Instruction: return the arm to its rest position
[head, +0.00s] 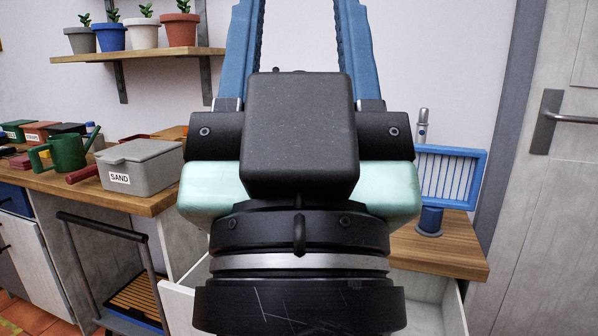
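My gripper (300,22) fills the middle of the head view, close to the camera and pointing up and away. Its two blue fingers stand well apart, with only bare wall showing between them. The fingertips are cut off by the top edge of the picture. I see nothing held between the visible parts of the fingers. The dark wrist and pale green housing below the fingers hide the middle of the scene behind.
At left, a wooden worktop carries a grey SAND box (141,168) and a green watering can (66,150). A shelf (150,54) with potted plants hangs above. At right are a blue rack (450,176) on a wooden top and a door (548,190). A dark-handled trolley (103,228) stands lower left.

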